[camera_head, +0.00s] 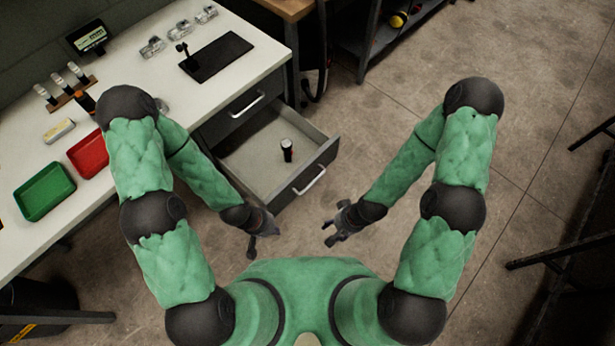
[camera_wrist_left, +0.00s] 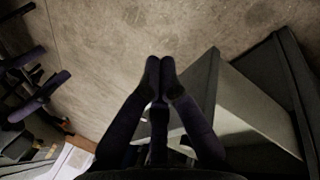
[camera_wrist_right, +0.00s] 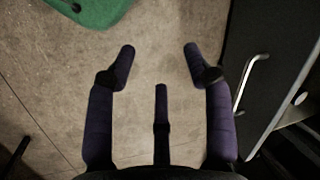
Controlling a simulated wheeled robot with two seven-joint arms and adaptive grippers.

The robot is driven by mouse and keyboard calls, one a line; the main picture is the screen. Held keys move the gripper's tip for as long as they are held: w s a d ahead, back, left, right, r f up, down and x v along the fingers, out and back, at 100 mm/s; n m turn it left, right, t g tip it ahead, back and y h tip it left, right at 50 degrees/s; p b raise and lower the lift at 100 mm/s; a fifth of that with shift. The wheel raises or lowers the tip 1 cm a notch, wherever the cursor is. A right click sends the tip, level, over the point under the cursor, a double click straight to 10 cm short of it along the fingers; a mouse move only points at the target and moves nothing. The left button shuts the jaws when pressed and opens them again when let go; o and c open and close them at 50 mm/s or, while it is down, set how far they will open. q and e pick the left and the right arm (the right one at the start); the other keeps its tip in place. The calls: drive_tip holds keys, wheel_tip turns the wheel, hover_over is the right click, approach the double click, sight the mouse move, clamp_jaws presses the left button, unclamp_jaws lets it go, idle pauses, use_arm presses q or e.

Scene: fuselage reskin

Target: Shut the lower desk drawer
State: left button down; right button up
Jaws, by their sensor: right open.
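The lower desk drawer (camera_head: 318,165) is pulled out under the white desk. A small dark cylinder with a light band (camera_head: 287,150) stands inside it. Its silver handle (camera_head: 310,181) is on the dark front, and the handle also shows at the right of the right wrist view (camera_wrist_right: 250,80). My left gripper (camera_head: 252,244) is beside the drawer's near left side; its fingertips meet with nothing between them in the left wrist view (camera_wrist_left: 160,65). My right gripper (camera_head: 329,232) is open and empty, in front of the drawer face and apart from it.
The upper drawer (camera_head: 240,112) is shut. The white desk (camera_head: 130,75) carries a green tray (camera_head: 44,191), a red tray (camera_head: 88,153), a black mat (camera_head: 216,57) and small items. Concrete floor (camera_head: 390,130) is clear right of the drawer.

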drive_tip(key=shift+s+d+f+m, duration=0.1)
drive_tip(key=shift+d+m, duration=0.3)
drive_tip(key=c, duration=0.5)
drive_tip(key=m+g+p, duration=0.1)
drive_tip(key=s+d+m, duration=0.1)
drive_tip(key=m, duration=0.1)
drive_tip(key=shift+d+f+g+p, duration=0.3)
drive_tip(key=shift+g+p, duration=0.1)
clamp_jaws()
drive_tip(key=m+t+y+p, duration=0.6)
drive_tip(key=m+t, duration=0.4)
drive_tip(key=m, duration=1.1)
approach(324, 155)
drive_tip(key=shift+h, duration=0.7)
drive_tip(key=a+b, duration=0.1)
drive_tip(key=w+a+f+b, duration=0.1)
drive_tip(key=w+a+b, duration=0.1)
drive_tip(key=shift+w+a+f, duration=0.15)
drive_tip(key=shift+a+f, duration=0.2)
drive_tip(key=shift+w+a+b, duration=0.35)
drive_tip(key=shift+w+a, duration=0.15)
drive_tip(key=shift+w, duration=0.05)
